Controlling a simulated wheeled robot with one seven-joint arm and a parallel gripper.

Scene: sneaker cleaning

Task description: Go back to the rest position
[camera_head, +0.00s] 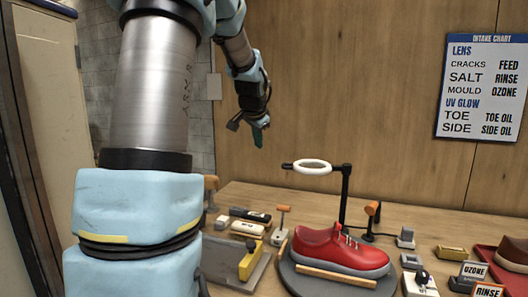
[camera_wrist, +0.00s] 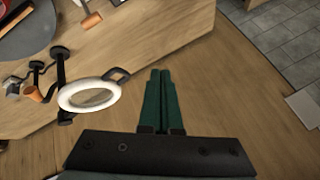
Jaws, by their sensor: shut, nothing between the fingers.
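My gripper (camera_head: 258,136) hangs in the air above the back left part of the workbench, in front of the wooden wall. In the wrist view its two green fingers (camera_wrist: 160,84) are together with nothing between them. The red sneaker (camera_head: 340,250) rests on a round dark turntable (camera_head: 300,284) on the bench, well below and to the right of my gripper. The white ring lamp (camera_head: 312,167) on a black stand is right of my gripper and lower; it also shows left of the fingers in the wrist view (camera_wrist: 88,95).
The bench (camera_head: 250,196) holds a grey tray (camera_head: 215,262) with a yellow tool (camera_head: 250,262), orange-handled items and small labelled blocks. A red tray (camera_head: 488,258) with another shoe is at the right. An intake chart (camera_head: 484,90) hangs on the wall. Air around my gripper looks clear.

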